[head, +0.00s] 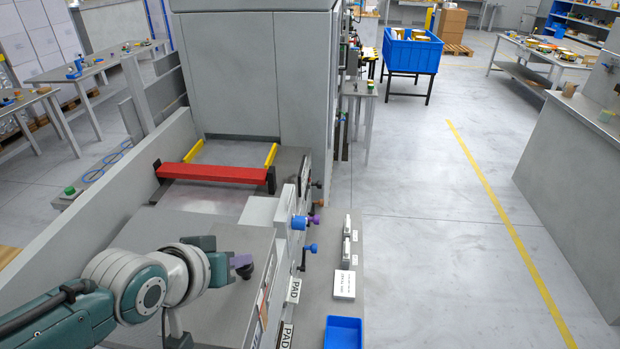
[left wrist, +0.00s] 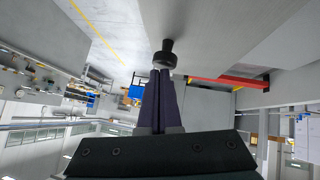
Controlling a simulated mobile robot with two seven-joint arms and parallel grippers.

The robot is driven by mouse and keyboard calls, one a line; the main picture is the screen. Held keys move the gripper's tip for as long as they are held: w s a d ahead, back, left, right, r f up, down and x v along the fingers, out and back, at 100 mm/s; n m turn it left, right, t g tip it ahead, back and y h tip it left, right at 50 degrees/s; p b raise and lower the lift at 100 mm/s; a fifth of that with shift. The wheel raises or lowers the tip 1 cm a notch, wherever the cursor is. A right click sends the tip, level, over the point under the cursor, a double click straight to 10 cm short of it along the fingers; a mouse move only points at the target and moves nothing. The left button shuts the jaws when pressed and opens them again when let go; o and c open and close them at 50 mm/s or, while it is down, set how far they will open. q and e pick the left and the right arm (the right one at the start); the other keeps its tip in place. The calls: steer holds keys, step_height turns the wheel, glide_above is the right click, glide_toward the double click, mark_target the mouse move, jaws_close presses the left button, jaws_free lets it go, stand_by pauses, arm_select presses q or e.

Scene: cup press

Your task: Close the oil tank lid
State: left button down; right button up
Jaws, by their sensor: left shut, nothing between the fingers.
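A grey flat panel (head: 190,230) lies in front of the press in the head view. It looks like the oil tank lid, but I cannot tell how far open it is. My left gripper (head: 243,266) is over this panel, with its dark fingers shut and empty. In the left wrist view the closed fingers (left wrist: 161,74) point at a black round knob (left wrist: 164,52) on a grey surface. The fingertips are at or just short of the knob; I cannot tell if they touch. My right gripper is not in view.
A red bar (head: 212,173) crosses the press bed between yellow guides. Blue knobs (head: 299,222) stick out on the right side of the machine. A blue tray (head: 343,333) sits on the side ledge. The floor to the right is clear.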

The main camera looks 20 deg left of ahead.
arm_select(q)
steer(key=s+d+r+p, duration=0.1)
steer(key=s+r+p, duration=0.4)
steer(key=r, duration=0.6)
steer(key=shift+s+d, duration=0.4)
steer(key=shift+s, duration=0.55)
